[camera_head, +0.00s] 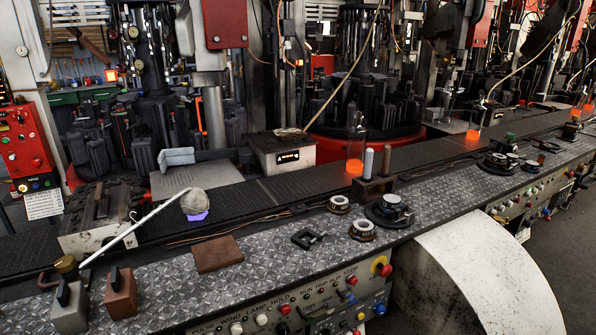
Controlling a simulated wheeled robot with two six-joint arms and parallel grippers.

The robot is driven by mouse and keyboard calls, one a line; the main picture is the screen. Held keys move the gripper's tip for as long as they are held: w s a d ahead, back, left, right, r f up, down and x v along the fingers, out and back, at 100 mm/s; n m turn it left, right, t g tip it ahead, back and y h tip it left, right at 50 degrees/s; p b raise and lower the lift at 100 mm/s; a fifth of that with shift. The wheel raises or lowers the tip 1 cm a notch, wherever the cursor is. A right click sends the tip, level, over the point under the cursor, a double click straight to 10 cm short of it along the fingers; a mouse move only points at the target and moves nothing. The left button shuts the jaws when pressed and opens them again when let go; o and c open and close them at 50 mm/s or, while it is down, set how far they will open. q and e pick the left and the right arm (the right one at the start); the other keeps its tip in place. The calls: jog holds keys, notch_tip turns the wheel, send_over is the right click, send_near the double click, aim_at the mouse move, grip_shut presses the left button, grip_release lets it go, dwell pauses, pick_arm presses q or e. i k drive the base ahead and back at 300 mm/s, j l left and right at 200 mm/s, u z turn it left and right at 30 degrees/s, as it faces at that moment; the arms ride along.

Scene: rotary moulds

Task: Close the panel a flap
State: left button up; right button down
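No flap that I can make out as panel A's stands out in the head view. A button panel (330,305) runs along the front of the bench, with red, white, yellow and blue controls. Farther right, the bench front carries another row of controls (520,208). A red control box (22,145) stands at the far left, with buttons and a white label below. I cannot tell which of these is panel A, or whether a flap is open. Neither of my grippers is in view.
The bench's metal tread-plate top (280,250) holds a brown plate (218,253), two blocks with handles, round gauges (390,208) and a long white rod (140,228). A glowing orange glass piece (356,155) stands behind. Dark mould machines fill the back.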

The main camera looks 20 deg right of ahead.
aim_at(335, 303)
jog(key=i+l+z, duration=0.2)
jog(key=z, duration=0.25)
jog(key=i+l+z, duration=0.1)
jog(key=z, duration=0.3)
jog(key=i, duration=0.1)
